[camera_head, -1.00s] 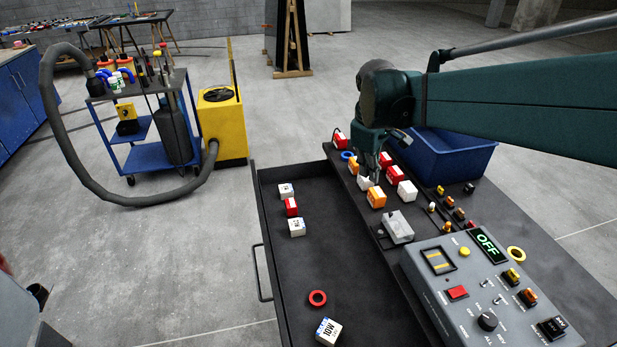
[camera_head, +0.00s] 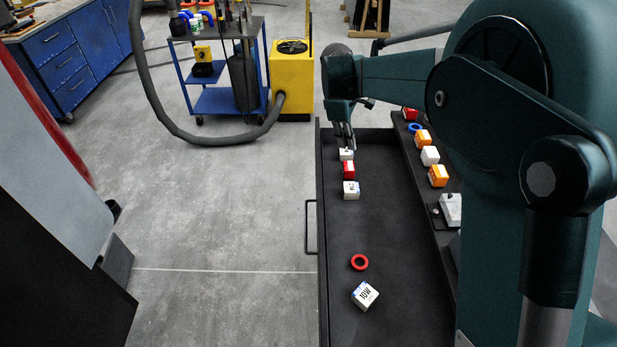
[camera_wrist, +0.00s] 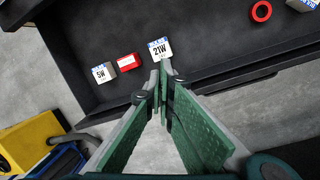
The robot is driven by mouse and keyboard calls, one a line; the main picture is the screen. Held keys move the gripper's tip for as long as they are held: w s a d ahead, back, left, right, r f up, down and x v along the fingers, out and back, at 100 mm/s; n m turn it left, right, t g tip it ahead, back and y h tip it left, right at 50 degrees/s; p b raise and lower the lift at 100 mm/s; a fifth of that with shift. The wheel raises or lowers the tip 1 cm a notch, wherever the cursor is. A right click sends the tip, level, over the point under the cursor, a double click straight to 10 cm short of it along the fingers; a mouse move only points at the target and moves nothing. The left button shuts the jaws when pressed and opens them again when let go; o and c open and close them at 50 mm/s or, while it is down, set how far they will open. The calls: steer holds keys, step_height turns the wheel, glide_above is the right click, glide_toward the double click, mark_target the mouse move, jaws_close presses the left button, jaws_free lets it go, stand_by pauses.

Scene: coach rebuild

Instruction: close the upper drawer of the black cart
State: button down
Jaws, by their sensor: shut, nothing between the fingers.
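The upper drawer (camera_head: 385,230) of the black cart is pulled out to the left of the cart top. It is a shallow black tray with a bar handle (camera_head: 311,228) on its left front. In the wrist view its front wall (camera_wrist: 215,82) crosses the middle. My gripper (camera_head: 346,145) is shut and empty, pointing down near the drawer's far front part. In the wrist view its fingertips (camera_wrist: 163,72) overlap the front wall beside the white 21W block (camera_wrist: 158,49). Contact with the wall cannot be told. The drawer's right side is partly hidden by my arm.
In the drawer lie a red block (camera_head: 349,170), white blocks (camera_head: 351,190), a red ring (camera_head: 359,262) and a white 10W block (camera_head: 365,295). Blocks stand on the cart top (camera_head: 408,147). A yellow machine (camera_head: 291,80) and blue trolley (camera_head: 215,100) stand beyond. Floor left of the drawer is clear.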

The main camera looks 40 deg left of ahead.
steer(key=s+a+f+n, duration=0.2)
steer(key=s+a+f, duration=0.3)
steer(key=a, duration=0.3)
steer(key=s+a+f+n+h, duration=0.1)
steer(key=s+a+f+n, duration=0.1)
steer(key=s+a+f, duration=0.4)
steer(key=shift+a+f+n+p, duration=0.35)
steer(key=shift+a+f, duration=0.5)
steer(key=shift+a, duration=0.75)
steer(key=shift+f, duration=0.15)
steer(key=w+d+f+b, duration=0.1)
steer(key=w+d+f, duration=0.1)
steer(key=f, duration=0.2)
steer(key=w+d+f+b, duration=0.2)
steer(key=f, duration=0.3)
steer(key=shift+w+d+f, duration=0.2)
steer(key=shift+w+d, duration=0.05)
steer(key=shift+w+d, duration=0.1)
glide_above(393, 190)
steer(key=shift+p, duration=0.45)
